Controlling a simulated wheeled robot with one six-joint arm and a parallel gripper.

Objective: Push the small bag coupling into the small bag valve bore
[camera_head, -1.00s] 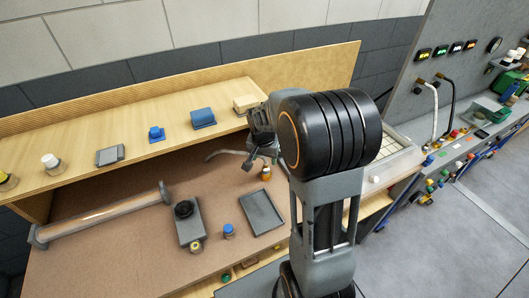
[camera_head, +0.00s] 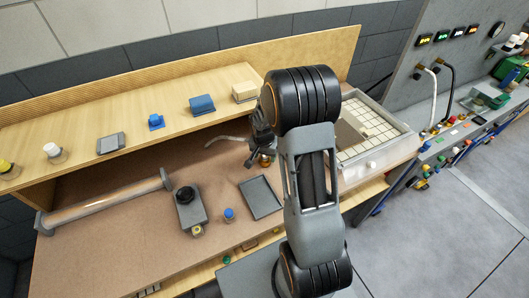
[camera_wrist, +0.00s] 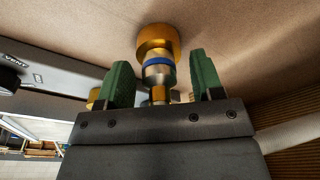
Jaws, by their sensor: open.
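A metal coupling with a blue ring (camera_wrist: 158,66) stands between my fingers in the wrist view. One end meets a wide brass collar (camera_wrist: 157,36), which looks like the valve on the brown surface; how deep it sits in the bore cannot be told. My gripper (camera_wrist: 163,80) is open, with a green pad on each side of the coupling and visible gaps. In the head view my gripper (camera_head: 257,151) is low over the brown board beside a small brass part (camera_head: 266,161). My arm and gripper hide much of that spot.
A pale hose (camera_head: 226,139) lies left of my gripper. A grey tray (camera_head: 262,198), a blue-capped part (camera_head: 229,214) and a grey block with a black knob (camera_head: 188,208) are nearby. A shelf (camera_head: 60,140) runs behind. A gridded panel (camera_head: 370,150) is at right.

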